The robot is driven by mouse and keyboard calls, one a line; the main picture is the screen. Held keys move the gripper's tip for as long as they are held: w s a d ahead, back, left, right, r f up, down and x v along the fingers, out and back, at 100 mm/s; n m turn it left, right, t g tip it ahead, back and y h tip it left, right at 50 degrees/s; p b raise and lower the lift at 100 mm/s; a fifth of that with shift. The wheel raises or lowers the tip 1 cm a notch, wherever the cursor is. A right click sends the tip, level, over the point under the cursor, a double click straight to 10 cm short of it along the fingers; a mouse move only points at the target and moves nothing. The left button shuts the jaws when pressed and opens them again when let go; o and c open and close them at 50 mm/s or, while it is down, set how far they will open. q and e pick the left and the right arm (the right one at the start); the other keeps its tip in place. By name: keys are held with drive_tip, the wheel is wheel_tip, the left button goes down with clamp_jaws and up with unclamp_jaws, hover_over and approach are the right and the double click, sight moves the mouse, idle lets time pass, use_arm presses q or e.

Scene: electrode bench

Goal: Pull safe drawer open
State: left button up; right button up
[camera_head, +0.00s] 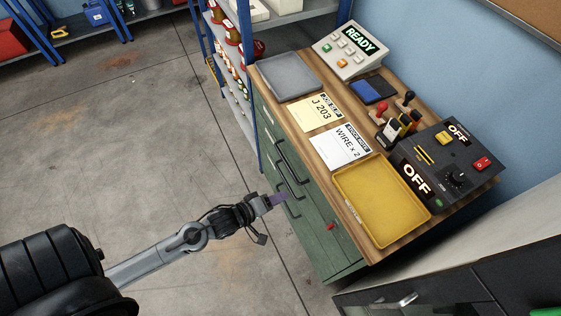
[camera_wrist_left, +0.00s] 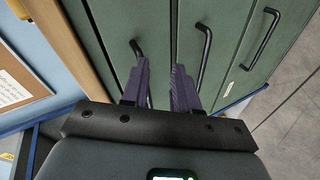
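The green drawer cabinet (camera_head: 306,202) stands under the wooden worktop, and its drawers look shut. Black bar handles run across its front; which drawer is the safe one I cannot tell. My left gripper (camera_head: 278,199) is in front of the cabinet near the lower handles. In the left wrist view its two purple fingers (camera_wrist_left: 161,80) are apart, with nothing visible between them. One handle (camera_wrist_left: 136,46) is partly hidden behind the left finger. Another handle (camera_wrist_left: 204,48) lies just right of the right finger. Contact cannot be told. My right gripper is out of view.
On the worktop are a yellow tray (camera_head: 345,205), a grey tray (camera_head: 287,73), paper cards, a READY panel (camera_head: 343,62) and a black control box (camera_head: 457,160). A blue shelf rack (camera_head: 246,120) stands beyond the cabinet. The concrete floor (camera_head: 140,150) in front is clear.

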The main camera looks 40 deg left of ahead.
sight(287, 163)
use_arm(q)
drive_tip(key=w+a+r+n+t+h+p, duration=0.2)
drive_tip(key=a+h+p, duration=0.1)
drive_tip(key=a, duration=0.7)
drive_tip(key=b+x, duration=0.1)
drive_tip(key=x, duration=0.4)
drive_tip(key=b+x, duration=0.2)
drive_tip(key=x, duration=0.3)
drive_tip(key=shift+w+d+f, duration=0.15)
drive_tip(key=shift+w+f, duration=0.05)
drive_tip(key=shift+f, duration=0.1)
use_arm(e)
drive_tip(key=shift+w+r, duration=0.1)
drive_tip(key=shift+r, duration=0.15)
use_arm(q)
clamp_jaws()
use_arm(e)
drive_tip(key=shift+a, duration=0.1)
